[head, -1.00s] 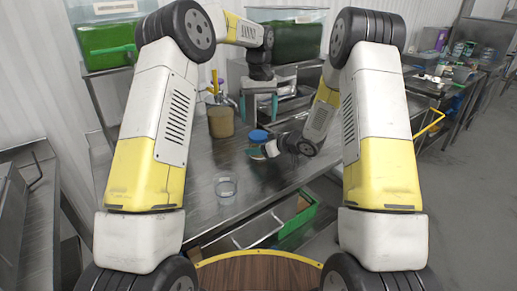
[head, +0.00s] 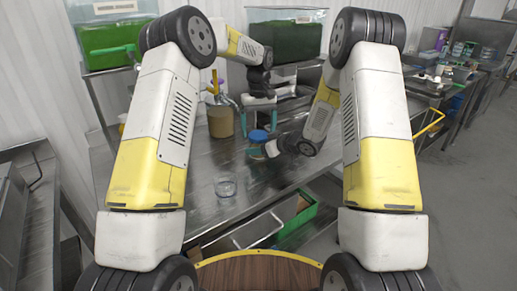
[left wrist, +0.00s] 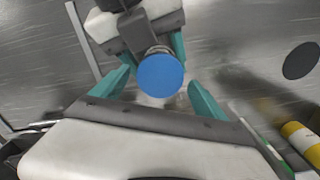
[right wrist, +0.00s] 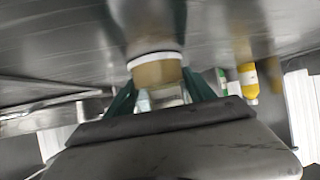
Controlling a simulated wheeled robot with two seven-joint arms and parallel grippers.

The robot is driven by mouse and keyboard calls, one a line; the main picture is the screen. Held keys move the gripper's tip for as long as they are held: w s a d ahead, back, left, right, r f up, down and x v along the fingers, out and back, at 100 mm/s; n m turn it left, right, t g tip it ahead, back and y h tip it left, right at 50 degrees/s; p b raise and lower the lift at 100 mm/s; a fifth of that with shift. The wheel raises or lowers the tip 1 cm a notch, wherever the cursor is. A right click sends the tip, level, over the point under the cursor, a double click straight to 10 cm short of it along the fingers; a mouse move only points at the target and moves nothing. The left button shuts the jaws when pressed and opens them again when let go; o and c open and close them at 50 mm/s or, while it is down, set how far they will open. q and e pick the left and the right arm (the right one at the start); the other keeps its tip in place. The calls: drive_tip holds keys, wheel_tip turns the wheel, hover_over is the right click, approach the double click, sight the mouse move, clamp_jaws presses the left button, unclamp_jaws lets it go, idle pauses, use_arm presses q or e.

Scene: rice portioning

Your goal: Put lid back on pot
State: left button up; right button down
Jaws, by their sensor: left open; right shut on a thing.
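A round blue lid (head: 258,136) tops a small pot (head: 256,151) near the table's middle. In the left wrist view the blue lid (left wrist: 159,75) lies between the spread teal fingers of my left gripper (left wrist: 160,92), which is open and apart from it. The left gripper also shows in the head view (head: 259,116), just behind and above the lid. My right gripper (right wrist: 160,92) is shut on the pot, seen in the right wrist view as a tan body with a pale rim (right wrist: 155,72). Whether the lid is fully seated cannot be told.
A tall container (head: 220,120) of tan grain with a yellow-handled tool stands left behind the pot. A green crate (head: 299,218) is below the front edge. Table around the bowl is clear.

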use_arm(q)
drive_tip(key=shift+f, duration=0.55)
drive_tip(key=c, duration=1.5)
drive_tip(key=m, duration=0.3)
drive_tip(key=o, duration=1.6)
drive_tip(key=shift+c, duration=0.2)
drive_tip(key=shift+r, duration=0.1)
